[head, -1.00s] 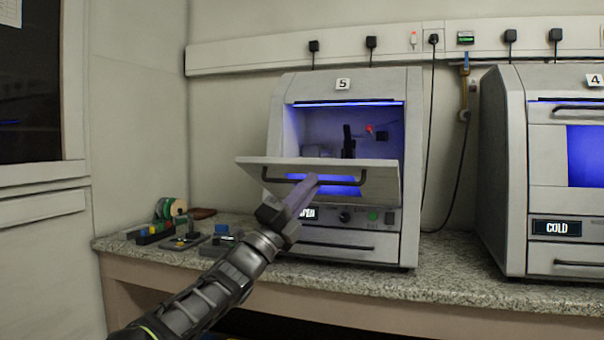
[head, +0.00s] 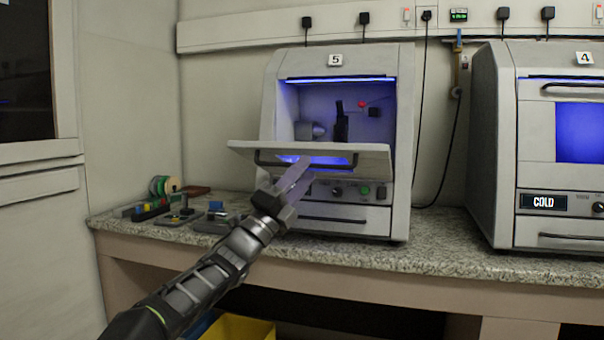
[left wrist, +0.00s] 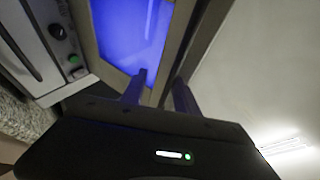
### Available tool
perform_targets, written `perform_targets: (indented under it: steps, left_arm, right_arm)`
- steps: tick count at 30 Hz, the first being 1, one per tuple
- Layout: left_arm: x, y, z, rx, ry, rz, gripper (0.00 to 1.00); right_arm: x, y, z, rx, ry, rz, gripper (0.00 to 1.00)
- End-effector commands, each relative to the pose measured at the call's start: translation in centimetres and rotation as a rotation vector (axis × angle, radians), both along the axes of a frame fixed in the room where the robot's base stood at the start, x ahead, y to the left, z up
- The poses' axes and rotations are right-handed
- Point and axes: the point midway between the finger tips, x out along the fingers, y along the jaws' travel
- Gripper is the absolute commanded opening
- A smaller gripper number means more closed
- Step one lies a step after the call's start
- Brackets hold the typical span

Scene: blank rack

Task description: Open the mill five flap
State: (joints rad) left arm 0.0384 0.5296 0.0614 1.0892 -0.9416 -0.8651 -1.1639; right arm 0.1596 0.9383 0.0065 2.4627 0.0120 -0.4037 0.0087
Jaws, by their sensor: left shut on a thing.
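Mill five (head: 405,120), marked with a 5, stands on the worktop with its blue-lit chamber exposed. Its flap (head: 375,158) leans out towards me, tilted down from the opening, with its outer face and blue window still partly visible. The flap's dark bar handle (head: 262,159) runs along the outer face near the free edge. My left gripper (head: 303,172) is shut on this handle, reaching up from below. In the left wrist view, the fingers (left wrist: 158,92) sit at the dark handle bar (left wrist: 197,42) beside the blue window (left wrist: 130,35). My right gripper is out of view.
Mill four (head: 493,150), showing COLD, stands to the right. Small tools and coloured reels (head: 165,186) lie on the worktop (head: 440,238) left of mill five. A black cable (head: 424,110) hangs between the mills. A yellow bin (head: 240,328) is under the worktop.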

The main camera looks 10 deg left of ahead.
Motion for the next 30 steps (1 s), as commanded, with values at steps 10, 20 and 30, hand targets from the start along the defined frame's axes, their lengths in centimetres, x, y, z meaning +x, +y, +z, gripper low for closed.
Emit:
perform_targets:
  steps: [10,20,30]
  left_arm:
    - [-0.1,0.0,0.2,-0.001,-0.003,-0.001,0.31]
    - [-0.4,0.2,0.1,-0.001,-0.006,-0.001,0.31]
    - [-3.2,2.0,-2.6,-0.001,-0.004,0.0,0.31]
  right_arm:
    - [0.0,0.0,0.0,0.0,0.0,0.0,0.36]
    - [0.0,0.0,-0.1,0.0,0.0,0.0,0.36]
    - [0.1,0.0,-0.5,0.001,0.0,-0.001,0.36]
